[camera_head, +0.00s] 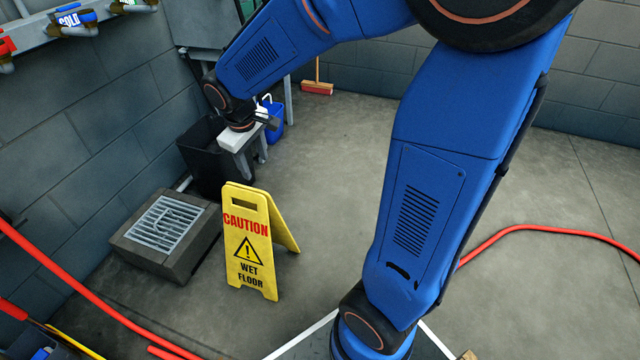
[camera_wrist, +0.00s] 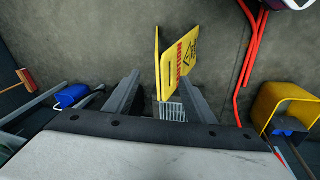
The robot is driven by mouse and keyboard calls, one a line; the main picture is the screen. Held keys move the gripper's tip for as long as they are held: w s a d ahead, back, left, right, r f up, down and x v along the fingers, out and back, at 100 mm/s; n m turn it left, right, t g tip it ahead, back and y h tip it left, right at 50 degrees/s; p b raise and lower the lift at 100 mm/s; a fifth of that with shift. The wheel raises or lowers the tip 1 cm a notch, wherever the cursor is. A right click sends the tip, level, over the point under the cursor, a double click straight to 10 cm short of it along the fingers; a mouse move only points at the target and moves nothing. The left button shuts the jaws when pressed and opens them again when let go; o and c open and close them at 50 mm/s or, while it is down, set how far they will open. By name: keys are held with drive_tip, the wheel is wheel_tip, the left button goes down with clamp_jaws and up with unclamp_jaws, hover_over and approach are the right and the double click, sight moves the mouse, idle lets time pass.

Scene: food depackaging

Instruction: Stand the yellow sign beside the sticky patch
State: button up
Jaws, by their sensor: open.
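The yellow wet-floor sign (camera_head: 249,262) stands upright on the concrete floor with its two panels spread, right of the drain box. It also shows in the wrist view (camera_wrist: 178,68), beyond my fingertips. My gripper (camera_head: 262,156) is open and empty, above and behind the sign in the head view. In the wrist view my gripper's two fingers (camera_wrist: 160,88) are apart, with the sign's near end and part of the grate visible between them. I cannot make out a sticky patch in either view.
A drain box with a metal grate (camera_head: 166,224) sits by the left wall. A black bin (camera_head: 200,160) and a blue bucket (camera_head: 273,118) stand near my gripper. A red hose (camera_head: 550,229) crosses the floor at right. A broom (camera_head: 317,87) leans at the back. Open floor lies between.

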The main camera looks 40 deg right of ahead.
drive_tip(key=s+d+r+m+t, duration=0.1)
drive_tip(key=s+r, duration=0.3)
drive_tip(key=s, duration=0.8)
drive_tip(key=s+d+r+m+t+y, duration=0.1)
drive_tip(key=s+d+r+m, duration=0.3)
drive_tip(key=s, duration=0.8)
drive_tip(key=shift+s+t, duration=0.15)
drive_tip(key=shift+t, duration=0.15)
